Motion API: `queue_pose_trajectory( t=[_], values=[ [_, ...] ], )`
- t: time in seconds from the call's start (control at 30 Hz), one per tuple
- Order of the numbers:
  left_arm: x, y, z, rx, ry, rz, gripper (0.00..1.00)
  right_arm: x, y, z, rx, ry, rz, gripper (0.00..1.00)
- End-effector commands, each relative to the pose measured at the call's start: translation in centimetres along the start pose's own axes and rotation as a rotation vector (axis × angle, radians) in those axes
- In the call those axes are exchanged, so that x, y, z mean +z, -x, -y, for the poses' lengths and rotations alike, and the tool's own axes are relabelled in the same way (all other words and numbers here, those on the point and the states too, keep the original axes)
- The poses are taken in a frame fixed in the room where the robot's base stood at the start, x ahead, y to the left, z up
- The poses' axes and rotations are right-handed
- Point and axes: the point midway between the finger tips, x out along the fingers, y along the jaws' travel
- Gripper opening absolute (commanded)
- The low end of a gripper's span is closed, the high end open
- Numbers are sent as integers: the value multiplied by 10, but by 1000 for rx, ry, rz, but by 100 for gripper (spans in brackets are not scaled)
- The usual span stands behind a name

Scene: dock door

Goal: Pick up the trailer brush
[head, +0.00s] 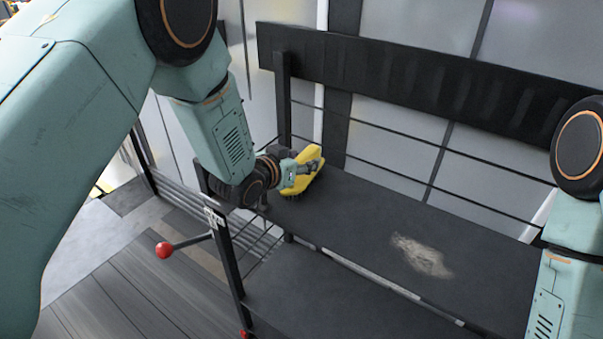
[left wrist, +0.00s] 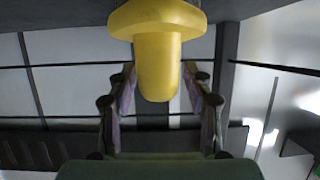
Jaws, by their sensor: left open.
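The trailer brush (head: 314,156) is yellow with dark bristles and sits at the left end of the dark upper shelf. My left gripper (head: 303,170) is at the brush from the left and hides part of it. In the left wrist view the yellow handle (left wrist: 158,72) of the brush lies between the two spread fingers of the left gripper (left wrist: 158,85). Gaps show on both sides of the handle, so the gripper is open. My right arm shows at the right edge, but its gripper is out of view.
The dark shelf (head: 390,225) has a pale dusty patch (head: 421,256) and is otherwise clear. A lower shelf (head: 315,290) lies beneath. A dark rail (head: 420,85) runs behind. A red ball knob (head: 164,250) sticks out at the shelf's left end.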

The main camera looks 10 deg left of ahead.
Motion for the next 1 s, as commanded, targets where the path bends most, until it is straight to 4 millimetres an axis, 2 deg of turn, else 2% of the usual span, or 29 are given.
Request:
queue_pose_trajectory(
  t=[0.23, 0.8, 1.0],
  values=[
    [-1, -3, 0, 0, 1, 0, 50, 0, 0, 0, 0, 0, -1, 40],
    [0, -2, 0, 0, 1, 2, 2, 0, 0, 0, 0, 0, -1, 40],
    [-1, -2, 0, 0, 1, 0, 0, 0, 0, 0, 0, 0, -1, 40]
  ],
)
